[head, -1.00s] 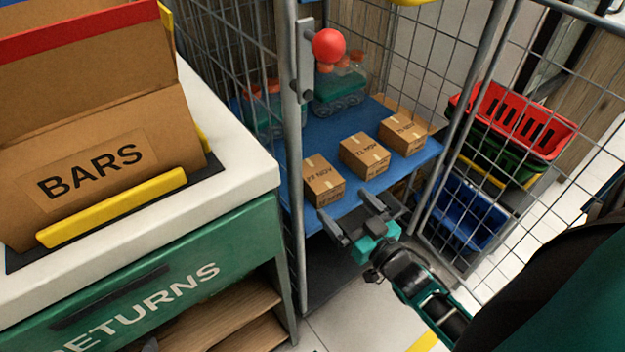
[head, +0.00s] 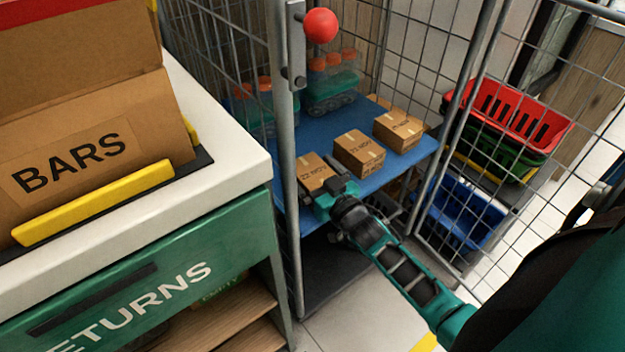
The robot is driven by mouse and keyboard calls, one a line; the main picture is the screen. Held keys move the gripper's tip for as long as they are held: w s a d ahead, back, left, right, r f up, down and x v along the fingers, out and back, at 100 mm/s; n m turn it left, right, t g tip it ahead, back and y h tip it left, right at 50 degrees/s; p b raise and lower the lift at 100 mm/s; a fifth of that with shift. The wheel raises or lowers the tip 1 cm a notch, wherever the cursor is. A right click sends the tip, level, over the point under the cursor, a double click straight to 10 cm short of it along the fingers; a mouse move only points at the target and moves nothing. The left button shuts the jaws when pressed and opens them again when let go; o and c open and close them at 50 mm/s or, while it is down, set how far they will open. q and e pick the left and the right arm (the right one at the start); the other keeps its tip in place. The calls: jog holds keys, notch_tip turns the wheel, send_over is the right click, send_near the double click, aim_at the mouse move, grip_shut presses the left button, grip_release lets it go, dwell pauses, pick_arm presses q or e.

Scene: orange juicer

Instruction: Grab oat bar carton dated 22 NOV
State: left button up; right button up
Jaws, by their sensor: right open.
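Three small brown cartons with pale tape stand in a row on the blue shelf (head: 384,183) of a wire cage trolley. The left carton (head: 312,167) carries a label that reads 22 NOV. The middle carton (head: 359,151) and the right carton (head: 398,130) have labels too small to read surely. My right gripper (head: 320,180) is open at the near side of the left carton, its fingers overlapping it in the picture. The wrist hides the carton's lower front, and I cannot tell whether the fingers touch it. My left gripper is out of view.
The trolley's upright post (head: 286,150) with a red ball (head: 320,25) stands left of the cartons. Bottles (head: 330,85) stand behind them. A BARS box (head: 90,150) sits on the white-topped RETURNS counter (head: 225,150). Baskets (head: 515,120) are stacked at right.

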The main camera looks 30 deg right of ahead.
jog(key=c, duration=1)
